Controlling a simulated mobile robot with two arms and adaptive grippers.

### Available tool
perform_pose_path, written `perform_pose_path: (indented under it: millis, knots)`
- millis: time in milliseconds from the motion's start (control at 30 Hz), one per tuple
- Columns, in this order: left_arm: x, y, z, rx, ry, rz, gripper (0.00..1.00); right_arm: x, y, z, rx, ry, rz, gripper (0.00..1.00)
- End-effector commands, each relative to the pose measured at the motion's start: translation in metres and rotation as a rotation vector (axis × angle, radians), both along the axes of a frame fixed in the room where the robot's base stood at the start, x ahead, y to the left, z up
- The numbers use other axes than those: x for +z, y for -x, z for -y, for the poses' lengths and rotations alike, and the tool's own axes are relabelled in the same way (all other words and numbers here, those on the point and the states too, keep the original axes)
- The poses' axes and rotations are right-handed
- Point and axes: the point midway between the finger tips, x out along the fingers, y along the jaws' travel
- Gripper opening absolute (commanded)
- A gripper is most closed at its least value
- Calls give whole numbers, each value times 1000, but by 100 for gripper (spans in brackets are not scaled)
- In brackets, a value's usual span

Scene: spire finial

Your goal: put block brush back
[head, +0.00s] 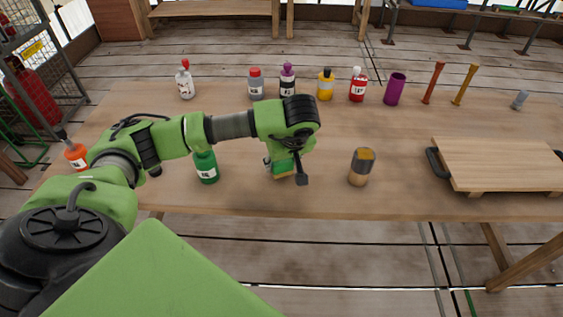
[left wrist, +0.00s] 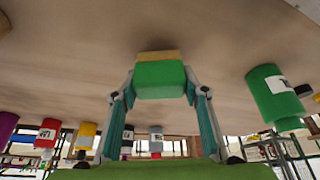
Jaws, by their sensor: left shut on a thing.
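The block brush has a green body (left wrist: 160,82) and a tan bristle side (left wrist: 158,57). My left gripper (left wrist: 152,92) is shut on it, one finger on each side of the green body. In the head view the left gripper (head: 286,170) points down at the table's near middle, and the brush (head: 282,168) shows partly below it, bristles down. The brush is at or just above the tabletop; I cannot tell if it touches. My right gripper is not in view.
On the wooden table (head: 240,199), a green bottle (head: 206,167) stands left of the brush and a tan-and-dark cylinder (head: 361,168) right of it. Several bottles and a purple cup (head: 395,89) line the back. A wooden board (head: 500,163) with black handles lies at right.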

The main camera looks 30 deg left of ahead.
Motion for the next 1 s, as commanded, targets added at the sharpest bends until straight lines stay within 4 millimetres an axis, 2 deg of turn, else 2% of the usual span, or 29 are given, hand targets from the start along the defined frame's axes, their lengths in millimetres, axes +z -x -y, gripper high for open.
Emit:
perform_pose_path:
  millis: [133,467,500,567,1000]
  knots:
    - [-11,0,0,1,0,2,24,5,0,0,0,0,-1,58]
    - [-15,-1,0,0,0,3,24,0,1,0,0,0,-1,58]
    - [-15,0,0,0,0,3,44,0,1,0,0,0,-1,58]
    - [-14,0,0,0,1,2,58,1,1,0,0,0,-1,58]
    - [-8,0,1,1,0,4,58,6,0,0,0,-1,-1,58]
